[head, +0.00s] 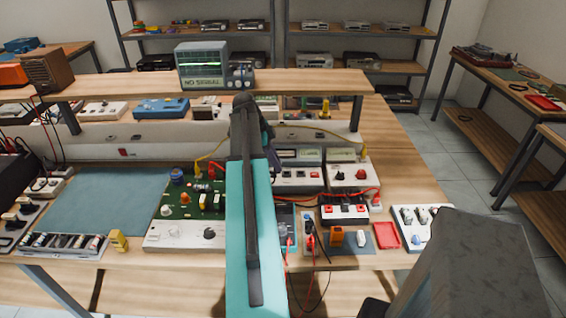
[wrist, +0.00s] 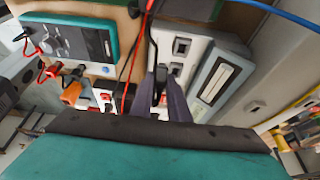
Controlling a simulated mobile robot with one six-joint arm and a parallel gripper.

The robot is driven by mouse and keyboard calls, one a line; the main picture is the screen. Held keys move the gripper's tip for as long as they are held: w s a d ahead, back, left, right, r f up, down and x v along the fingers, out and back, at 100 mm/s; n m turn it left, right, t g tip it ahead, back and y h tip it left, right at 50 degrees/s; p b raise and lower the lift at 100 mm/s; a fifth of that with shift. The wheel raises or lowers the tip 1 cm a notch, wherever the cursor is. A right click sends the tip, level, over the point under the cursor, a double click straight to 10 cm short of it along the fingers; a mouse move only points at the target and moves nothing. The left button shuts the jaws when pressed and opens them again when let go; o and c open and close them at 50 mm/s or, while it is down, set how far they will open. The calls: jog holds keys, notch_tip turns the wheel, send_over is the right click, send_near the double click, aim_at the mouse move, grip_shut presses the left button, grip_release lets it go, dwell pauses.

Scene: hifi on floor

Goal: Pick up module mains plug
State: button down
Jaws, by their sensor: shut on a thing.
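My gripper (wrist: 160,82) shows in the wrist view as two dark fingers closed together over the bench-top devices. It is shut on a small dark piece (wrist: 159,77), which looks like the mains plug. The fingers cover most of it, and its exact shape cannot be told. A dark cable (wrist: 150,20) runs near it. The held piece is over or against a white panel with square dark sockets (wrist: 181,46); whether it touches cannot be told. In the head view my teal arm hides the gripper and the plug.
A wooden bench (head: 420,185) carries a green circuit board (head: 205,200), a blue mat (head: 110,205), a red tray (head: 386,236) and several devices. Red leads (head: 345,194) cross the devices. A teal meter (wrist: 95,42) sits left of my fingers.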

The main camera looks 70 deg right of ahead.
jog(key=w+a+r+b, duration=0.1)
jog(key=w+a, duration=0.3)
jog(key=a, duration=0.6)
jog(key=shift+w+a+b, duration=0.2)
jog(key=shift+a+b, duration=0.1)
jog(key=shift+b, duration=0.55)
